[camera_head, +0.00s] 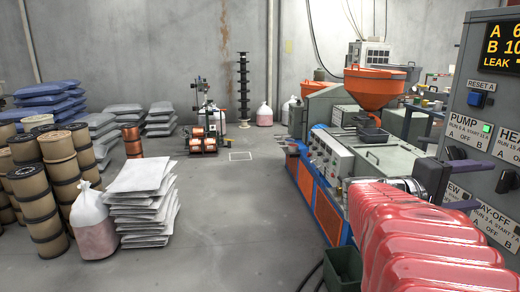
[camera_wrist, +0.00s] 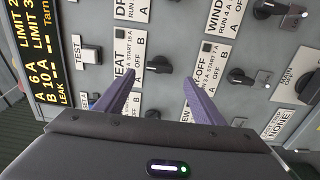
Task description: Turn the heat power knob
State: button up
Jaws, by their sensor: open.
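The heat power knob (camera_wrist: 157,65) is a black rotary handle on the grey control panel, in the wrist view. It sits to the right of the sideways HEAT label (camera_wrist: 123,58), whose first letter is hidden by a finger. My gripper (camera_wrist: 159,76) is open, with its two purple-grey fingers on either side of the knob. The knob appears between the fingertips; I cannot tell whether they touch it. In the head view, part of the HEAT label (camera_head: 511,137) shows at the right edge.
Other black knobs are close by: the PAY-OFF knob (camera_wrist: 239,77) to the right and the WIND knob (camera_wrist: 268,9) above right. A TEST button (camera_wrist: 88,55) and a lit display (camera_wrist: 42,70) are left. An orange hopper (camera_head: 374,86) and machine stand left of the panel.

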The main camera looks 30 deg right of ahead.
aim_at(500, 186)
jog(key=shift+x, duration=3.65)
jog(key=shift+c, duration=0.3)
jog(key=c, duration=1)
jog(key=shift+f+n, duration=0.1)
jog(key=shift+n, duration=0.3)
jog(key=n, duration=0.4)
jog(key=shift+f+n, duration=0.15)
jog(key=shift+n, duration=1.95)
